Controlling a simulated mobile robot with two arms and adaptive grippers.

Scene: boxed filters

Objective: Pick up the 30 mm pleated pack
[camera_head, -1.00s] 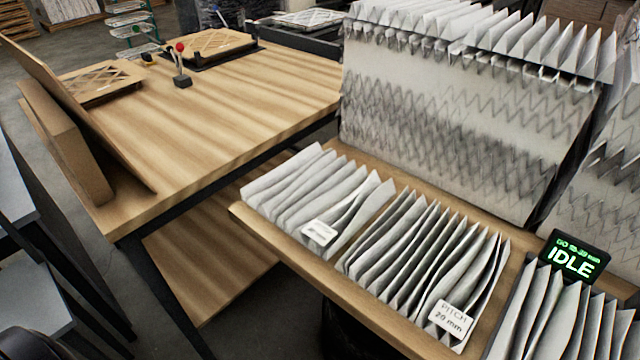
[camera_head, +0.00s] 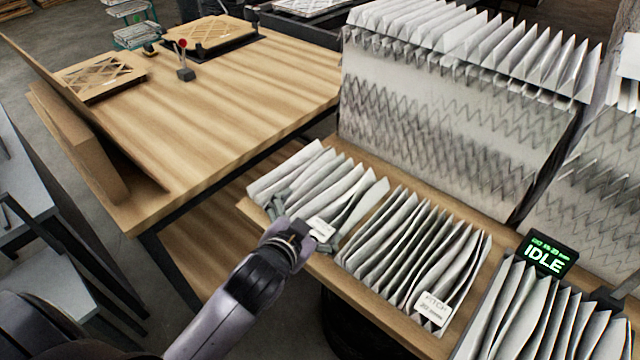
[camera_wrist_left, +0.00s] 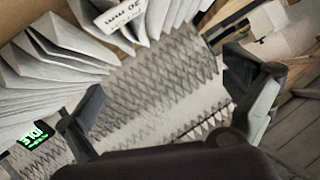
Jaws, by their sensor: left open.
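Three grey-white pleated packs stand in a row on a wooden shelf. The left pack (camera_head: 350,195) has a small white label too small to read. The middle pack (camera_head: 420,240) has a label that seems to read "PITCH 20 mm". The right pack (camera_head: 540,320) is cut off below, with no label showing. My left gripper (camera_head: 296,217) is open and empty at the near front of the left pack, by its label. In the left wrist view its fingers (camera_wrist_left: 165,85) are wide apart, and a pleated pack (camera_wrist_left: 150,15) with a "mm" label (camera_wrist_left: 118,14) shows beyond them.
Tall pleated panels (camera_head: 450,130) stand close behind the packs. A small display (camera_head: 547,255) reads "IDLE" behind the right pack. A wooden table (camera_head: 230,110) on the left holds leaning boards (camera_head: 75,120) and a red-knobbed stick (camera_head: 184,62); its middle is clear.

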